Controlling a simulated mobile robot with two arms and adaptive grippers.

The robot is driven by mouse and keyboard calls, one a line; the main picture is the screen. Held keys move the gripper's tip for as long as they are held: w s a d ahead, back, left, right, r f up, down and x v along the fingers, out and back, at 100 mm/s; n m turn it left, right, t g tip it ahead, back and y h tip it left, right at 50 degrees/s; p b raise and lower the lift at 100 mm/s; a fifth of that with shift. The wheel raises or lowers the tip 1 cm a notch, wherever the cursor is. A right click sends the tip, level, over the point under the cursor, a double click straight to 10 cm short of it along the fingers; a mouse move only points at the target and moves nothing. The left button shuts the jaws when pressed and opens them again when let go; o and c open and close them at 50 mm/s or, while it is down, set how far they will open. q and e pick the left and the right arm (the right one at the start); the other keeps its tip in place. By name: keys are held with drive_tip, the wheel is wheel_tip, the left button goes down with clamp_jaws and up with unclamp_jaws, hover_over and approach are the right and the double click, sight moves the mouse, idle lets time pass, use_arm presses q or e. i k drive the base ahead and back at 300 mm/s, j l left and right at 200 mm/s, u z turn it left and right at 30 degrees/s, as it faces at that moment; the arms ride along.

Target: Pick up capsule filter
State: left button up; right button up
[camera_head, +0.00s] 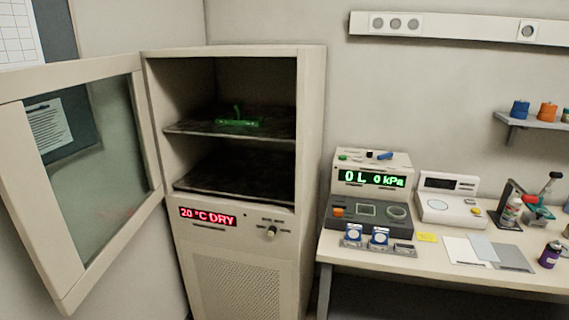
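I cannot tell for certain which thing is the capsule filter. A small green item (238,122) with an upright part lies on the upper shelf (190,127) of an open drying cabinet (311,150). Small blue, black and green parts are on top of the display device. Neither of my grippers is in view.
The cabinet's glass door (75,284) stands wide open to the left. The lower shelf (240,190) looks empty. On the table (450,275) are a white instrument (447,200), flat sheets (465,250), and a purple jar (549,256). A wall shelf (535,121) holds blue and orange containers.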

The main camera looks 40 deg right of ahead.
sight(549, 257)
drive_tip(key=z, duration=2.85)
drive_tip(key=i+j, duration=0.1)
